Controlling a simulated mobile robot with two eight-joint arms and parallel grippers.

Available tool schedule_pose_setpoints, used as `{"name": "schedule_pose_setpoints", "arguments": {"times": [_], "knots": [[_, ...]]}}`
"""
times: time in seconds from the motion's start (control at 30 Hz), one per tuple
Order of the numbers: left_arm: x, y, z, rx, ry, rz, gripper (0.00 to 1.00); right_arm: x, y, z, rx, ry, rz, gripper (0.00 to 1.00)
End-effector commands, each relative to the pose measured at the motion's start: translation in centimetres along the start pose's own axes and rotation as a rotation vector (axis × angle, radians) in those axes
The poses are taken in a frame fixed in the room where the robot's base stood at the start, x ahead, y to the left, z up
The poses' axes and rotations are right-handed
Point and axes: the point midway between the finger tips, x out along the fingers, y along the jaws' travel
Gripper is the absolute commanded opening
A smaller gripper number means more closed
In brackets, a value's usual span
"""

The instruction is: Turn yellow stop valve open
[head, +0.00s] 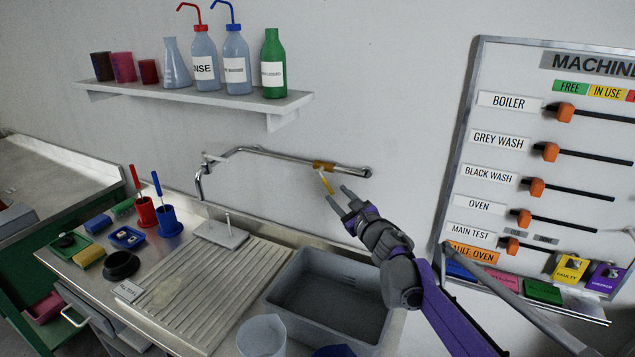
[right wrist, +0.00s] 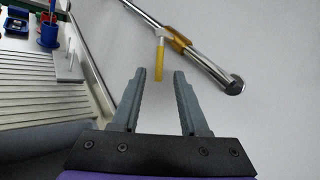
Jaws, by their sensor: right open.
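The yellow stop valve (head: 325,166) sits on a chrome pipe on the wall above the sink. Its yellow lever (head: 326,182) hangs down from the brass-coloured body, slightly tilted in the head view. In the right wrist view the lever (right wrist: 159,60) shows beyond the fingertips, roughly between them in the picture. My right gripper (head: 347,200) is open and empty, a little below and right of the lever and apart from it. It also shows in the right wrist view (right wrist: 165,75). My left gripper is not in view.
A grey sink basin (head: 330,290) lies below, with a ribbed drainboard (head: 205,290) to its left. A wall shelf (head: 200,98) with bottles is above left. A whiteboard (head: 455,165) with orange sliders stands right. The wall around the lever is clear.

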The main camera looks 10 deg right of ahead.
Motion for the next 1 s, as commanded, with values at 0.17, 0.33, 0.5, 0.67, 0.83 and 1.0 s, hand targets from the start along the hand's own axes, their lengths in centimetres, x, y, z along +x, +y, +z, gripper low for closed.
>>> {"name": "schedule_pose_setpoints", "arguments": {"times": [0.17,0.33,0.5,0.67,0.83,1.0], "knots": [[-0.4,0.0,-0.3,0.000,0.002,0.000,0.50,3.4,0.1,0.1,0.001,0.000,0.002,0.44],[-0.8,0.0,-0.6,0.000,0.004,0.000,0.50,6.6,0.0,0.1,0.000,0.001,0.001,0.44],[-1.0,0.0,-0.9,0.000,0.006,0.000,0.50,8.8,0.1,0.1,0.001,0.001,0.001,0.44],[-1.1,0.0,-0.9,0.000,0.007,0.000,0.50,9.7,0.1,0.0,0.000,0.002,0.000,0.44],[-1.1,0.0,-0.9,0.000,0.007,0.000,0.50,9.8,0.1,0.0,0.000,0.003,0.000,0.44],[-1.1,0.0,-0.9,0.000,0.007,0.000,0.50,9.8,0.1,0.0,0.000,0.003,0.000,0.35]]}}
